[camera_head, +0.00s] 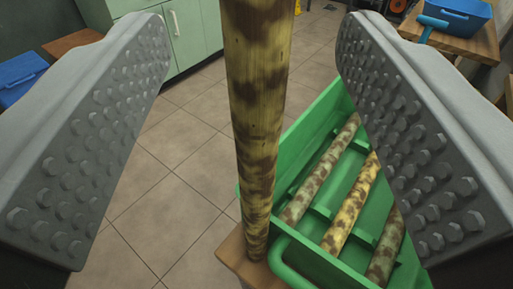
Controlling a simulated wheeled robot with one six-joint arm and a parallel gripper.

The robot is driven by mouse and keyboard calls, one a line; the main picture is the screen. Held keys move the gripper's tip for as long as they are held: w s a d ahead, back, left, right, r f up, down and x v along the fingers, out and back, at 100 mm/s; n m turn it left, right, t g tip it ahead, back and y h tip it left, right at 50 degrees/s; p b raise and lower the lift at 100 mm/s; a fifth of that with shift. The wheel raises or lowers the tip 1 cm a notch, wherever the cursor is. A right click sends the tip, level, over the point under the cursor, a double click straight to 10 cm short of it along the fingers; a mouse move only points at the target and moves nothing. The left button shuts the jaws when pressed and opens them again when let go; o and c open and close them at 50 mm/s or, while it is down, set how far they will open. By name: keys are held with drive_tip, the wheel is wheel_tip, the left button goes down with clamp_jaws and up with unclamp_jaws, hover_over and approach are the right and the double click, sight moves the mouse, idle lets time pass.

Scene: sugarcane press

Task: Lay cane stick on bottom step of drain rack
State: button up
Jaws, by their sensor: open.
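A mottled yellow-brown cane stick (257,110) stands nearly upright between the open jaws of my gripper (255,120). There is a clear gap on both sides, and neither finger appears to touch it. Its top runs out of the picture, and its lower end shows beside the green rack. The green drain rack (283,247) is at the lower right, with stepped dividers. Several mottled cane sticks lie slanted on it, among them a yellow one (352,205) and a greener one (322,170). My right finger hides part of the rack.
A wooden surface (232,262) lies under the rack's near corner. Pale green cabinets (190,35) stand at the back left. A blue bin (20,75) is at far left. A blue container (455,15) sits on a wooden table at upper right. The tiled floor (160,215) is clear at left.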

sight(256, 25)
drive_tip(key=shift+w+f, duration=0.2)
drive_tip(key=shift+w, duration=2.7)
drive_tip(key=shift+r, duration=0.1)
clamp_jaws()
